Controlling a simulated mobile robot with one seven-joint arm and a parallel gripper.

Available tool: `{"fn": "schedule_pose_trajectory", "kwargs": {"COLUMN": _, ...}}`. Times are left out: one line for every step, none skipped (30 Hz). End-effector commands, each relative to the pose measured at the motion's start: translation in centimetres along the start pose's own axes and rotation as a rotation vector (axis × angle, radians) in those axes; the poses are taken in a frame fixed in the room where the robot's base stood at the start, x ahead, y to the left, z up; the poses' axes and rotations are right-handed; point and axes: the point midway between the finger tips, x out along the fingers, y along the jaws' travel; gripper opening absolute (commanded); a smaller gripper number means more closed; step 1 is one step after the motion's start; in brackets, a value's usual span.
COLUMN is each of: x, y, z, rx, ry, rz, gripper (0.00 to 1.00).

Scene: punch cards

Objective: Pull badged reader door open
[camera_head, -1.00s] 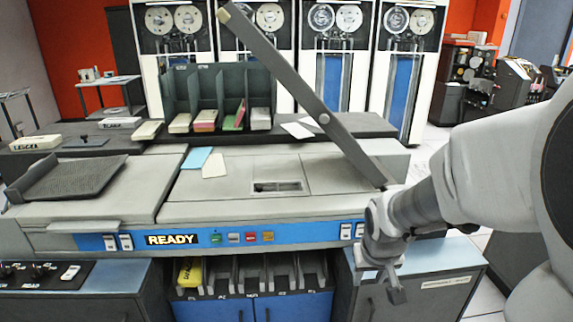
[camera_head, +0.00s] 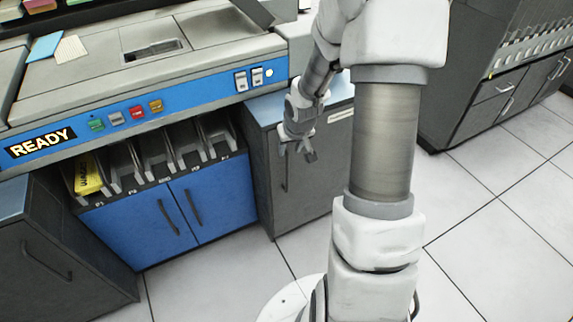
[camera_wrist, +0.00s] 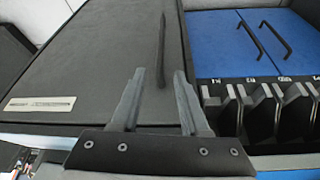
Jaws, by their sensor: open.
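The badged door (camera_head: 315,185) is a dark grey cabinet door with a pale label plate (camera_head: 341,115) near its top; it is closed. Its dark vertical handle (camera_head: 284,174) is near its left edge. My gripper (camera_head: 297,154) is open and empty in front of the upper part of the handle. In the wrist view the door (camera_wrist: 90,65) fills the left half, with the label plate (camera_wrist: 39,104) at lower left. The handle (camera_wrist: 162,45) runs in between my spread fingers (camera_wrist: 160,72) there. I cannot tell how far the fingertips are from the door.
Blue double doors (camera_head: 190,210) with two handles stand left of the badged door, below a row of slots holding a yellow item (camera_head: 87,175). The card machine with its READY panel (camera_head: 40,143) is above. Another grey cabinet (camera_head: 490,90) stands at right. The tiled floor (camera_head: 480,240) is clear.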

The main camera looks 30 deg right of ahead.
Motion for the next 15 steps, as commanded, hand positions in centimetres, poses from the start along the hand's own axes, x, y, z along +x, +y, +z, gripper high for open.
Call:
{"fn": "schedule_pose_trajectory", "kwargs": {"x": 1.7, "y": -0.1, "z": 0.2, "rx": -0.001, "ry": -0.002, "rz": -0.001, "gripper": 0.45}}
{"fn": "schedule_pose_trajectory", "kwargs": {"x": 2.4, "y": -0.1, "z": 0.3, "rx": -0.001, "ry": -0.003, "rz": -0.001, "gripper": 0.45}}
{"fn": "schedule_pose_trajectory", "kwargs": {"x": 3.2, "y": -0.1, "z": 0.3, "rx": -0.001, "ry": -0.003, "rz": -0.001, "gripper": 0.45}}
{"fn": "schedule_pose_trajectory", "kwargs": {"x": 3.9, "y": -0.1, "z": 0.2, "rx": -0.001, "ry": -0.002, "rz": -0.001, "gripper": 0.45}}
{"fn": "schedule_pose_trajectory", "kwargs": {"x": 4.5, "y": -0.1, "z": 0.2, "rx": -0.001, "ry": -0.002, "rz": -0.001, "gripper": 0.45}}
{"fn": "schedule_pose_trajectory", "kwargs": {"x": 5.2, "y": -0.1, "z": 0.2, "rx": -0.001, "ry": -0.002, "rz": -0.001, "gripper": 0.45}}
{"fn": "schedule_pose_trajectory", "kwargs": {"x": 5.8, "y": -0.1, "z": 0.2, "rx": -0.001, "ry": -0.002, "rz": -0.001, "gripper": 0.45}}
{"fn": "schedule_pose_trajectory", "kwargs": {"x": 6.3, "y": -0.1, "z": 0.2, "rx": -0.001, "ry": -0.002, "rz": 0.000, "gripper": 0.45}}
{"fn": "schedule_pose_trajectory", "kwargs": {"x": 6.8, "y": -0.1, "z": 0.2, "rx": -0.001, "ry": -0.002, "rz": 0.000, "gripper": 0.45}}
{"fn": "schedule_pose_trajectory", "kwargs": {"x": 7.3, "y": 0.0, "z": 0.2, "rx": -0.001, "ry": -0.003, "rz": 0.000, "gripper": 0.45}}
{"fn": "schedule_pose_trajectory", "kwargs": {"x": 7.6, "y": 0.0, "z": 0.2, "rx": 0.000, "ry": -0.002, "rz": 0.000, "gripper": 0.45}}
{"fn": "schedule_pose_trajectory", "kwargs": {"x": 8.0, "y": 0.0, "z": 0.1, "rx": 0.000, "ry": -0.001, "rz": 0.000, "gripper": 0.45}}
{"fn": "schedule_pose_trajectory", "kwargs": {"x": 8.3, "y": 0.0, "z": 0.1, "rx": 0.000, "ry": -0.001, "rz": 0.000, "gripper": 0.45}}
{"fn": "schedule_pose_trajectory", "kwargs": {"x": 8.5, "y": 0.0, "z": 0.1, "rx": 0.000, "ry": -0.001, "rz": 0.000, "gripper": 0.45}}
{"fn": "schedule_pose_trajectory", "kwargs": {"x": 8.7, "y": 0.0, "z": 0.1, "rx": 0.000, "ry": -0.001, "rz": 0.000, "gripper": 0.45}}
